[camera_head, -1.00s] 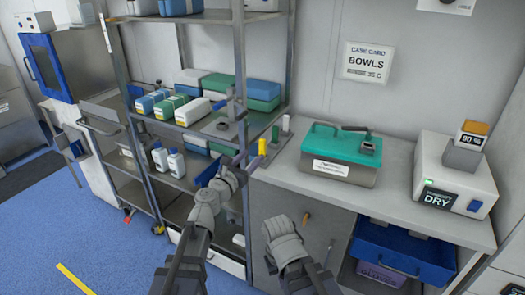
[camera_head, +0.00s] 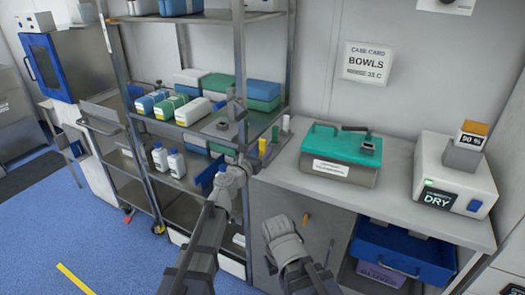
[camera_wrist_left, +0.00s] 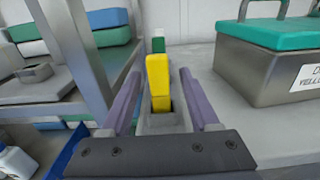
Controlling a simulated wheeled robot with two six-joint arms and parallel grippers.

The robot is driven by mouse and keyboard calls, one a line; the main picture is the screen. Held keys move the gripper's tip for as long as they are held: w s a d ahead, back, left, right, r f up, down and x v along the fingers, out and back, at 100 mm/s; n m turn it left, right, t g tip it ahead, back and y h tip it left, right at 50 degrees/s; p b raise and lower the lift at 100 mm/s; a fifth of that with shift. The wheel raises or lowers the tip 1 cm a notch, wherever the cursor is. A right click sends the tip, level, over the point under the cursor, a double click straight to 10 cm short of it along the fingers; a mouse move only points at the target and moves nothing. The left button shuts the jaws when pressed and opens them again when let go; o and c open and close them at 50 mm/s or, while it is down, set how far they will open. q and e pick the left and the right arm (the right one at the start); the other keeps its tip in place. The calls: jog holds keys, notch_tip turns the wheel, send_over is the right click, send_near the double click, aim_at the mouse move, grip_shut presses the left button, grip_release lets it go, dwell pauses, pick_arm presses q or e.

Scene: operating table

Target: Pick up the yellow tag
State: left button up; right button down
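The yellow tag (camera_head: 262,147) stands upright near the left end of the counter. In the left wrist view the yellow tag (camera_wrist_left: 158,78) stands in a small grey holder (camera_wrist_left: 163,124). My left gripper (camera_head: 250,160) is at the tag, at the counter's left edge. In the wrist view the left gripper (camera_wrist_left: 157,88) is open, with one finger on each side of the tag and visible gaps between. The tag's lower end is inside the holder. My right arm is low in front of the counter; its fingers do not show.
A green tag (camera_head: 275,134) and a white one (camera_head: 286,123) stand behind the yellow tag. A teal-lidded metal box (camera_head: 340,155) is to the right on the counter (camera_head: 400,185). A metal shelf rack (camera_head: 240,75) stands close on the left.

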pick_arm(q)
grip_shut()
dwell(0.3)
jog(key=shift+r, duration=0.15)
pick_arm(e)
jog(key=shift+r, duration=0.15)
